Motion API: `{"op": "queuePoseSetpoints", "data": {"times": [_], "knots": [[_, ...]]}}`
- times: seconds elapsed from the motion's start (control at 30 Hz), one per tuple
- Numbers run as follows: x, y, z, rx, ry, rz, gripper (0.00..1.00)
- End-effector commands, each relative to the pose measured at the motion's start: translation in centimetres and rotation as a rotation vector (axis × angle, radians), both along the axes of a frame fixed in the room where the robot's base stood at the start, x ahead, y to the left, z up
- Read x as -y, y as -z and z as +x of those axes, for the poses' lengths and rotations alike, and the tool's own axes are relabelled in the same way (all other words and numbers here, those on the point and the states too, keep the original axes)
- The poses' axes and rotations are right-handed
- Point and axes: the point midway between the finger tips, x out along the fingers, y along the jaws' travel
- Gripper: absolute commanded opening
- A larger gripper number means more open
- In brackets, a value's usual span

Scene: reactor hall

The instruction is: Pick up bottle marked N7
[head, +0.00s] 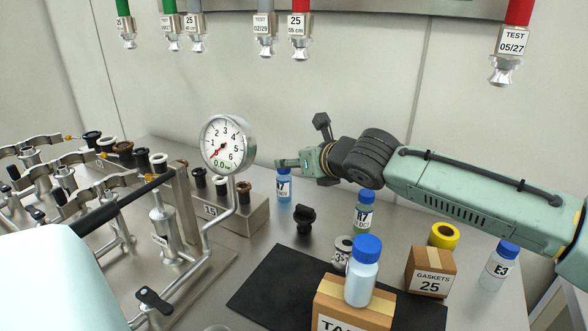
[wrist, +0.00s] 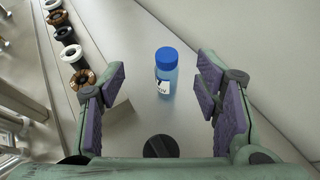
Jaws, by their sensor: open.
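A blue-capped bottle (head: 284,190) stands upright on the bench, right of the gauge. Its label shows a 7; the letter before it is unclear. It also shows in the wrist view (wrist: 166,82), centred beyond the gap between the fingers, apart from both pads. My gripper (head: 290,163) is open and empty, level with the bottle's cap in the head view; its purple finger pads (wrist: 160,88) face each other.
A black knob-like object (head: 305,220) stands near the first bottle. A pressure gauge (head: 228,144) and a block marked 15 (head: 240,216) are at left. A bottle marked E3 (head: 497,272), boxes (head: 430,272) and another bottle (head: 362,285) stand at right. Hoses hang above.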

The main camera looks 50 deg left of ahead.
Motion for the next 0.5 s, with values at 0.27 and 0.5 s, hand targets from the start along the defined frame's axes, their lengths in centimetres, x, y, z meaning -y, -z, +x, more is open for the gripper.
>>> {"op": "queuePoseSetpoints", "data": {"times": [0.27,0.5], "knots": [[-1.8,3.9,1.5,0.036,-0.003,-0.071,0.58],[-3.8,5.0,2.1,0.033,-0.002,-0.067,0.58]]}}
